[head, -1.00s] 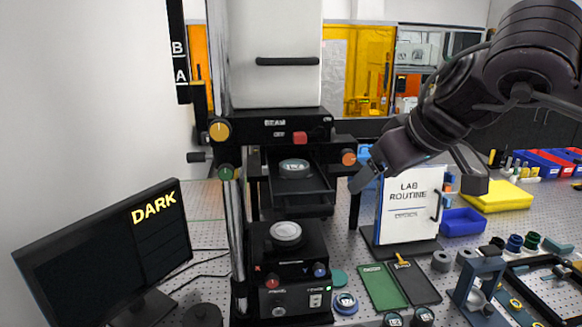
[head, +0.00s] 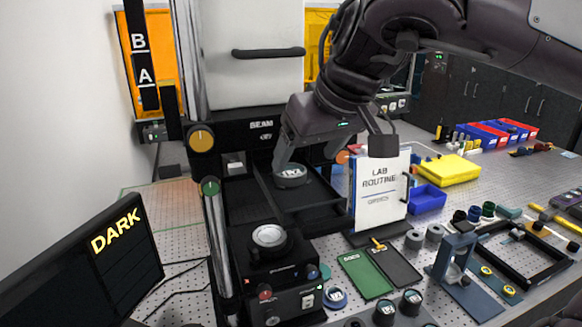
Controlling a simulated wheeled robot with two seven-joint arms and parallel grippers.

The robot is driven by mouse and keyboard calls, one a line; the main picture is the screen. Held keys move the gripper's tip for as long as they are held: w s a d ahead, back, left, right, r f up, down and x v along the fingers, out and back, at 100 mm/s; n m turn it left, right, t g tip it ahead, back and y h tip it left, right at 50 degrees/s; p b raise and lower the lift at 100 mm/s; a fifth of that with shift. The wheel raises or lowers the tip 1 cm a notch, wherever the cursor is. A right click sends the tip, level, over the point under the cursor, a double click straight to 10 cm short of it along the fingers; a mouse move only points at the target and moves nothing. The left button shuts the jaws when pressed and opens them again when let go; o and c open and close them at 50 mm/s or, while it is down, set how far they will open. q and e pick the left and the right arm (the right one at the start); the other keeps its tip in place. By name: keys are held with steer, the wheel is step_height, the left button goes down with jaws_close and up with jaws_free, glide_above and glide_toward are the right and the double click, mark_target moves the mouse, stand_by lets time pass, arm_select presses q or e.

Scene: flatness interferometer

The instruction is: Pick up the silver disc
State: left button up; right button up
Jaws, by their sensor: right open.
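A round silver disc (head: 290,174) with a dark label on top lies in the black pulled-out tray (head: 318,212) of the interferometer. A second round silver piece (head: 269,236) sits on the black lower stage; I cannot tell for certain which is the task's disc. My right gripper (head: 331,158) is open, reaching in from the upper right. Its left finger is at the disc in the tray and overlaps its upper edge in the picture; I cannot tell if they touch. My left gripper is not in view.
The lab routine board (head: 382,190) stands close to the right of the tray. A chrome column (head: 218,245) and the dark monitor (head: 85,262) stand at the left. A green card (head: 365,275), a blue bin (head: 428,198) and a blue-grey stand (head: 453,262) occupy the right bench.

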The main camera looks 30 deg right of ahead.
mark_target(291, 169)
steer(key=shift+w+f+p, duration=0.3)
steer(key=shift+w+p, duration=0.2)
steer(key=shift+p, duration=0.05)
steer(key=shift+w+f+p, duration=0.25)
steer(key=shift+w+p, duration=0.2)
steer(key=shift+p, duration=0.05)
steer(key=shift+w+a+f, duration=0.2)
steer(key=shift+w+f, duration=0.45)
steer(key=shift+f, duration=0.05)
steer(key=shift+w+a+f, duration=0.1)
steer(key=shift+w+f, duration=0.4)
steer(key=shift+f, duration=0.05)
steer(key=shift+s, duration=0.3)
steer(key=c, duration=0.9)
steer(key=shift+c, duration=0.8)
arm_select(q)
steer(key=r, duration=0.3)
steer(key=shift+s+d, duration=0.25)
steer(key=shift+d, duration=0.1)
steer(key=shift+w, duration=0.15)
arm_select(e)
steer(key=shift+d+r, duration=0.15)
steer(key=shift+d, duration=0.1)
